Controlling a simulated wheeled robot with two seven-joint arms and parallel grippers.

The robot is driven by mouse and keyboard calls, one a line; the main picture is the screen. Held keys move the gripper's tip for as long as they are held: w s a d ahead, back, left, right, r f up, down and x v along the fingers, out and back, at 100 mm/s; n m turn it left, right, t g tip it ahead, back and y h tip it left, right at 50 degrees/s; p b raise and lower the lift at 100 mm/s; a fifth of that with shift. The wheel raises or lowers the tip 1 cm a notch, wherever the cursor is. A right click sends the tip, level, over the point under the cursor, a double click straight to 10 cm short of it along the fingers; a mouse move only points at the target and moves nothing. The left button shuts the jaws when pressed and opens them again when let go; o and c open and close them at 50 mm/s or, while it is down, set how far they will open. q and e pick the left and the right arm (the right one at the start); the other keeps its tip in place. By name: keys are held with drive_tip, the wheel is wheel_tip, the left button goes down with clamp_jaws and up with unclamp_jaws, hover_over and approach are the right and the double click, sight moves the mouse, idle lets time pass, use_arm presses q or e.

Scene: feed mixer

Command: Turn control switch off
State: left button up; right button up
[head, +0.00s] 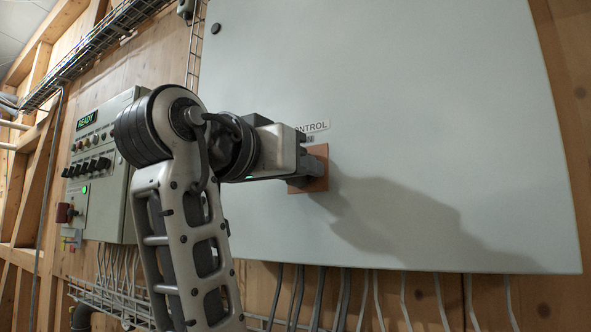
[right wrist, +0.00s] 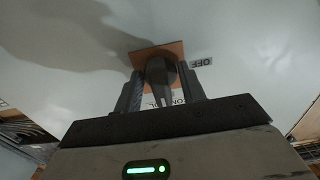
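The control switch is a dark grey knob (right wrist: 161,76) on a square orange-brown plate (head: 319,168) on the large pale cabinet door. In the right wrist view, the knob's handle lies roughly in line with my fingers. An OFF label (right wrist: 201,63) is beside the plate there. A partly covered CONTROL label (head: 312,127) is above the plate in the head view, with a small label below it ending in N. My right gripper (right wrist: 160,90) is open, one finger on each side of the knob, with narrow gaps showing. In the head view it hides the knob. My left gripper is out of view.
Grey cables (head: 300,297) run below the cabinet. The door right of the plate is clear, with my arm's shadow on it.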

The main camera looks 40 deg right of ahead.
drive_tip(key=shift+d, duration=0.2)
drive_tip(key=shift+c, duration=0.3)
clamp_jaws()
